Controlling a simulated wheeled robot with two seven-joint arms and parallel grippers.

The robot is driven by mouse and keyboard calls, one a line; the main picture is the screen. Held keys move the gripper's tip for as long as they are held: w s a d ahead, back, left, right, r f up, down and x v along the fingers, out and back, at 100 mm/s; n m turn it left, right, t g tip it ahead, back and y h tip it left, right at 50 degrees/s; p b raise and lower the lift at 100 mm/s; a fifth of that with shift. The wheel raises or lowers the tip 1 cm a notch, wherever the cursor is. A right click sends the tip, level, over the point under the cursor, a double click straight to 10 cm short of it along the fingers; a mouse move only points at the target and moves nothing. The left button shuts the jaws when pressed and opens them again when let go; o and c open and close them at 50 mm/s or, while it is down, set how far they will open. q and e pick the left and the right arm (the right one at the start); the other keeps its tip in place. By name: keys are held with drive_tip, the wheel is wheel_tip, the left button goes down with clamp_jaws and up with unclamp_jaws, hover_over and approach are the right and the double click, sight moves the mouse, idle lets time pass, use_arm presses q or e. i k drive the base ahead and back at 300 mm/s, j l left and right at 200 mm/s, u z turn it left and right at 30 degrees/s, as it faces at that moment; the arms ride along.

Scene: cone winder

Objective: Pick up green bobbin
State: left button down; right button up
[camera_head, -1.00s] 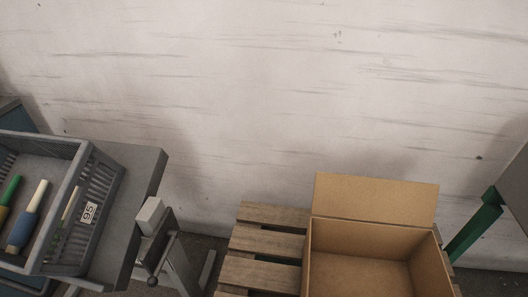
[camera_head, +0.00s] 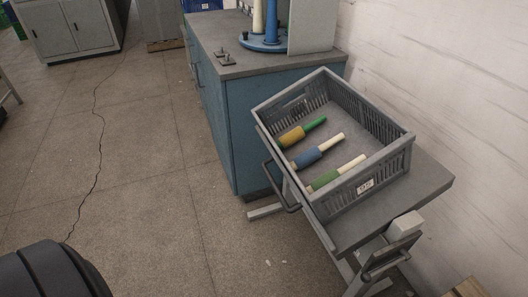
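The green bobbin (camera_head: 324,181) has green yarn on a cream tube. It lies in a grey crate (camera_head: 384,147) at the end nearest the label, partly hidden by the crate's near wall. A blue bobbin (camera_head: 308,158) on a cream tube lies beside it. A yellow bobbin (camera_head: 292,137) on a green tube lies beyond that. Neither of my grippers shows in this view.
The crate stands tilted on a grey stand (camera_head: 430,185) against the pale wall (camera_head: 455,70). A blue cabinet (camera_head: 262,125) stands behind it, with a round blue holder (camera_head: 264,45) on top. Open floor (camera_head: 160,180) lies to the left.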

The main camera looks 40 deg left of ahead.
sight(320, 182)
drive_tip(key=j+u, duration=0.25)
drive_tip(key=u, duration=0.15)
drive_tip(key=i+j, duration=0.15)
drive_tip(key=j, duration=0.3)
drive_tip(key=i+j+z, duration=0.15)
drive_tip(key=j, duration=0.25)
drive_tip(key=i+j, duration=0.15)
drive_tip(key=j, duration=0.3)
drive_tip(key=i+j+z, duration=0.1)
drive_tip(key=j, duration=0.35)
drive_tip(key=i+j, duration=0.2)
drive_tip(key=j, duration=0.25)
drive_tip(key=i+j+z, duration=0.15)
drive_tip(key=j, duration=0.8)
drive_tip(key=i+z, duration=0.05)
